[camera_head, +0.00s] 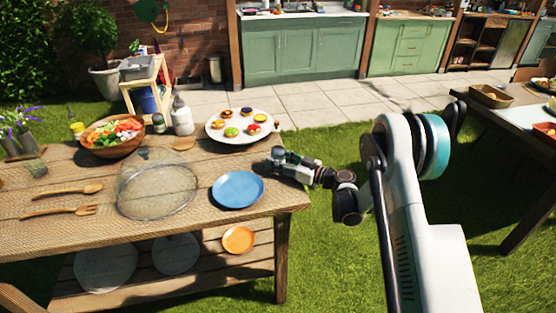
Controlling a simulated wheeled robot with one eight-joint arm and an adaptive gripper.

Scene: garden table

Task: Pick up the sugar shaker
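My gripper (277,163) is at the right end of the wooden table (70,223), right of the blue plate and below the white plate of pastries. Its fingers are small and dark here, and I cannot tell whether they are open or shut. A small greyish shape shows at the fingers; I cannot tell if it is a sugar shaker or part of the gripper. No sugar shaker can be named for sure. A small dark-topped jar (158,124) stands at the back of the table, left of a white bottle (182,116), well away from my gripper.
The table also bears a blue plate (238,190), a white plate (215,133) of pastries, a clear dome cover (157,192), a salad bowl (112,150) and wooden utensils (68,190). Another table (528,137) stands at right. Grass (330,270) lies open between them.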

